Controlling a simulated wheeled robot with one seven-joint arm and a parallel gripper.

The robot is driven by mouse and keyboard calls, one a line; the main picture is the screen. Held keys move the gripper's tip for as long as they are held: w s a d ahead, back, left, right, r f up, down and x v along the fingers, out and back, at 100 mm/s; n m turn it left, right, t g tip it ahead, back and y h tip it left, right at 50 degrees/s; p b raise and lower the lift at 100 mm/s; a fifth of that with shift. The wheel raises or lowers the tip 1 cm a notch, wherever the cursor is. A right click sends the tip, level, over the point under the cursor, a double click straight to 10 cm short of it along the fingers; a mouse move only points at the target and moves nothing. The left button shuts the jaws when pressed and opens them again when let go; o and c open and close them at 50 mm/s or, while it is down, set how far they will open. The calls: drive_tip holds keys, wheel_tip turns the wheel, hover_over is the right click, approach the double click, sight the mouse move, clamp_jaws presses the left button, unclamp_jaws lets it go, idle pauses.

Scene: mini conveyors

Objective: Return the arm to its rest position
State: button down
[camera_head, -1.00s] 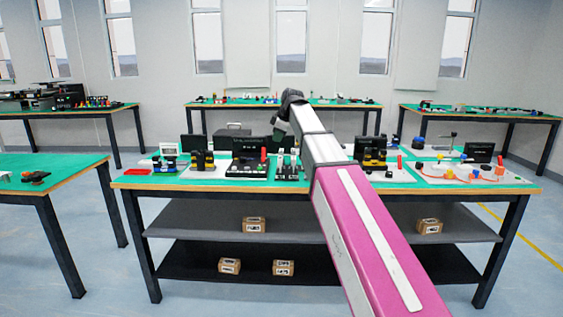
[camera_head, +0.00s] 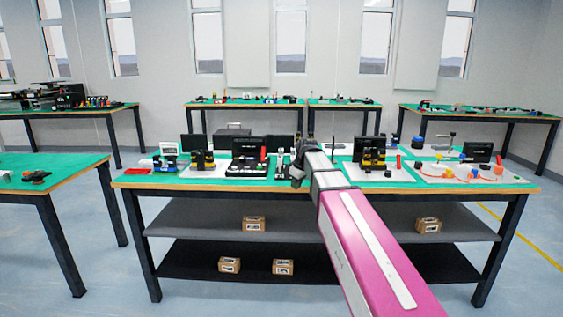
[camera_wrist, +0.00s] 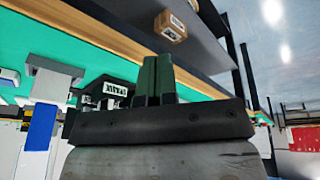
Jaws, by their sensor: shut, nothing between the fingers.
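My arm (camera_head: 365,240) reaches from the lower right of the head view toward the front edge of the middle table (camera_head: 150,181). Its dark wrist end (camera_head: 297,176) shows in front of the table's equipment; the finger tips cannot be made out there. In the wrist view my gripper (camera_wrist: 157,62) has its two dark green fingers side by side, shut and empty. The table's green top (camera_wrist: 110,50) and wooden edge appear tilted behind the fingers.
The middle table holds a black device with a screen (camera_head: 249,160), black-and-yellow units (camera_head: 201,161) and a board with orange hose (camera_head: 470,173). Cardboard boxes (camera_head: 254,223) lie on the shelves below. Another table (camera_head: 50,165) stands left, with floor between.

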drive_tip(key=s+d+f+m+g+h, duration=0.1)
drive_tip(key=s+d+f+m, duration=0.4)
drive_tip(key=s+f, duration=0.7)
drive_tip(key=s+d+f+m+g+h, duration=0.1)
drive_tip(key=s+d+f+m, duration=0.4)
drive_tip(key=s+d+f, duration=0.3)
drive_tip(key=s+f, duration=0.4)
drive_tip(key=f, duration=0.2)
drive_tip(key=shift+f+m+g, duration=0.2)
drive_tip(key=shift+m+g, duration=0.2)
